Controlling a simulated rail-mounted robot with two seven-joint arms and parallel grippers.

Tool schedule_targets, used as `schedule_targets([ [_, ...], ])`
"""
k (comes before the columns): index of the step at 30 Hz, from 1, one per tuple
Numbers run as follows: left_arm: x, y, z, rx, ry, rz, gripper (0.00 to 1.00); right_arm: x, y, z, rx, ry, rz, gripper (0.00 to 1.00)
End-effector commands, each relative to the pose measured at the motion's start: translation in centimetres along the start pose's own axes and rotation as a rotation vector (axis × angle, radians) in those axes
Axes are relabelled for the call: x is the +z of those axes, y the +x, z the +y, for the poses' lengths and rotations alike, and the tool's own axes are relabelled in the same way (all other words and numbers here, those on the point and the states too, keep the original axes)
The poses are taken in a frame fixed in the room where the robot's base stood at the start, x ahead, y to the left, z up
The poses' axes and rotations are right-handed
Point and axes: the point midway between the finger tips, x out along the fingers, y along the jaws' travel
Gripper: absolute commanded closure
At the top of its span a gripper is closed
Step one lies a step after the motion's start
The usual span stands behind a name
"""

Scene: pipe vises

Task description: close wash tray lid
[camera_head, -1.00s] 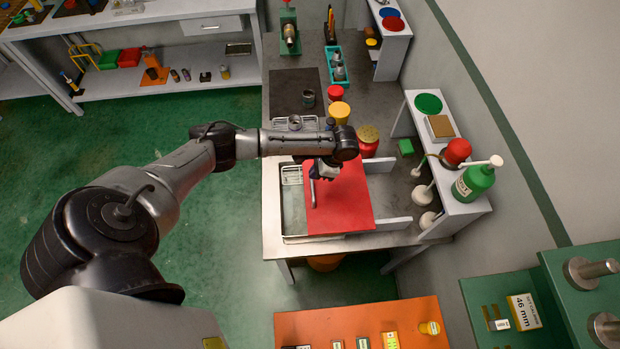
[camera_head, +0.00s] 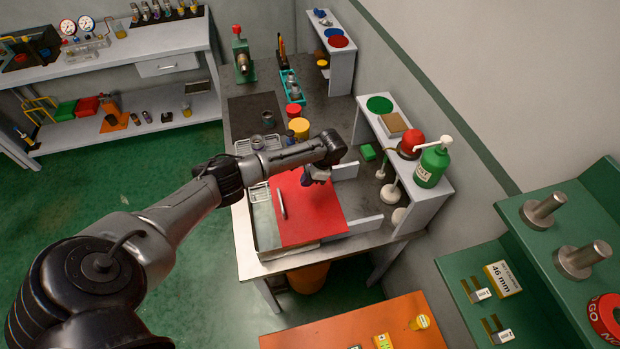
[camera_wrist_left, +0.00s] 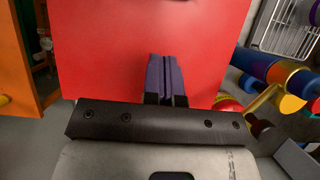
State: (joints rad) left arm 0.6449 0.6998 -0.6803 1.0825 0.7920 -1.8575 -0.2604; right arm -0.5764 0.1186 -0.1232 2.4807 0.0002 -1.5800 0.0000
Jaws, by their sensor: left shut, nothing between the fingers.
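The wash tray (camera_head: 266,228) is a metal tray on the workbench. A pale bar handle (camera_head: 280,203) stands near the lid's left edge. My left gripper (camera_head: 318,174) is shut and empty, over the lid's back right part and apart from the handle. In the left wrist view its purple fingers (camera_wrist_left: 165,75) are together in front of the red lid (camera_wrist_left: 110,45). I cannot tell whether they touch it. My right gripper is out of view.
White upright panels (camera_head: 366,224) stand at the lid's right. Behind the lid are a wire rack (camera_head: 252,168) and yellow and red round items. A white shelf with a green pump bottle (camera_head: 432,165) borders the right side. An orange surface (camera_head: 355,330) lies in front.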

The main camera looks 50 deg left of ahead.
Motion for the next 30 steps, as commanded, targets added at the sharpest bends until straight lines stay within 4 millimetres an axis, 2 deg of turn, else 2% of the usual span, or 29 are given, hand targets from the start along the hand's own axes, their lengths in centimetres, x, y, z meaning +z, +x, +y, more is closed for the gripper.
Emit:
schedule_targets([
  [3, 0.1, 2.4, 0.1, 0.002, -0.001, -0.003, 1.0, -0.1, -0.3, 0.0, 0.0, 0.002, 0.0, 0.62],
  [10, 0.1, 6.3, 0.1, 0.001, -0.001, -0.002, 1.0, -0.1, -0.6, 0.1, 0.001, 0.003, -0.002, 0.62],
  [12, 1.6, 6.1, -0.1, 0.0, -0.001, -0.002, 1.0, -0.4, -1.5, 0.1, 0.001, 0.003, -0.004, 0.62],
  [18, 3.2, 6.7, 0.0, -0.002, 0.0, 0.001, 1.0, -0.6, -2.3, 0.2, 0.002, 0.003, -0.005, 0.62],
  [30, 3.9, 7.0, 0.0, -0.001, 0.0, 0.001, 1.0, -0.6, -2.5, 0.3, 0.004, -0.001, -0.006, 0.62],
])
